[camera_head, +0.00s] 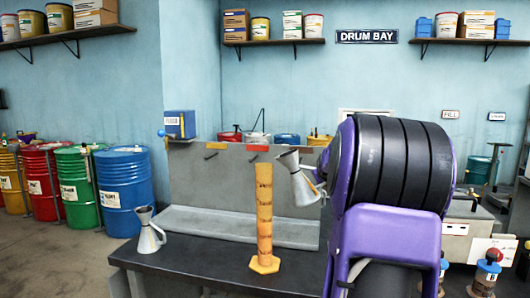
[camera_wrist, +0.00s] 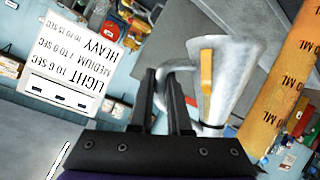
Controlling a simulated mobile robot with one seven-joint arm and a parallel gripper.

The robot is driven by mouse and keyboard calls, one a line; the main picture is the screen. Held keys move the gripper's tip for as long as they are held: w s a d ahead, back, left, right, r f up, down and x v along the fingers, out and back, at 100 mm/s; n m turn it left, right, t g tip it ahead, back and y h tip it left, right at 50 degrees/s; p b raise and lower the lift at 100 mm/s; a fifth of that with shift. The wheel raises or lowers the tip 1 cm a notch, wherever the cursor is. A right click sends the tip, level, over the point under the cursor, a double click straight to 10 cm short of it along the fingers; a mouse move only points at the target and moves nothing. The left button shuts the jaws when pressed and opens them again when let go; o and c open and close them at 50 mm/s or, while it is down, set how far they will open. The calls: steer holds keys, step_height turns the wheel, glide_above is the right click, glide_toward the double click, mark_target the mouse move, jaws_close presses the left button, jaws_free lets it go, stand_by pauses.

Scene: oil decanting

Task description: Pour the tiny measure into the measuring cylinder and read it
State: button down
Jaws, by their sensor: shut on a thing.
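The orange measuring cylinder (camera_head: 264,215) stands upright on its hexagonal foot on the dark bench. Its body, with black "ML" marks, shows in the wrist view (camera_wrist: 282,80). A silver metal measure (camera_head: 302,184) with an orange strip hangs tilted just right of the cylinder's upper part, its flared mouth up and to the left near the rim. It also shows in the wrist view (camera_wrist: 236,78). My gripper (camera_wrist: 168,85) is shut on its handle. My arm mostly hides the gripper in the head view. Whether liquid is flowing or inside the cylinder I cannot tell.
A second silver measure (camera_head: 149,236) stands at the bench's left end. A grey tray (camera_head: 195,222) and backboard lie behind the cylinder. A card with pour times (camera_wrist: 70,60) shows in the wrist view. Coloured drums (camera_head: 124,190) stand at the left.

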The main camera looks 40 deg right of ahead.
steer(key=shift+w+a+r+n+g+h+p, duration=0.15)
steer(key=shift+w+a+r+n+p, duration=0.1)
steer(key=shift+r, duration=0.2)
steer(key=shift+w+a+r+n+g+h+p, duration=0.15)
steer(key=shift+r+p, duration=0.1)
steer(key=shift+r, duration=0.2)
steer(key=shift+w+a+r+n+h, duration=0.15)
steer(key=shift+r+n, duration=0.1)
steer(key=shift+r, duration=0.25)
steer(key=shift+w+a+r+n+h, duration=0.15)
steer(key=shift+r+n, duration=0.1)
steer(key=shift+r, duration=0.25)
steer(key=shift+w+a+r+n+g+h, duration=0.1)
steer(key=shift+r+n+g+h, duration=0.15)
steer(key=shift+r, duration=0.4)
steer(key=shift+a+r+n+g+h, duration=0.15)
steer(key=shift+r+n+g, duration=0.15)
steer(key=shift+r, duration=0.35)
steer(key=r, duration=0.1)
steer(key=r+n, duration=0.1)
steer(key=r+h+b, duration=0.1)
steer(key=shift+w+a+n+g, duration=0.15)
steer(key=shift+w+n+g, duration=0.1)
steer(key=shift+w+n, duration=0.1)
steer(key=shift+s+r, duration=0.15)
steer(key=shift+r, duration=0.45)
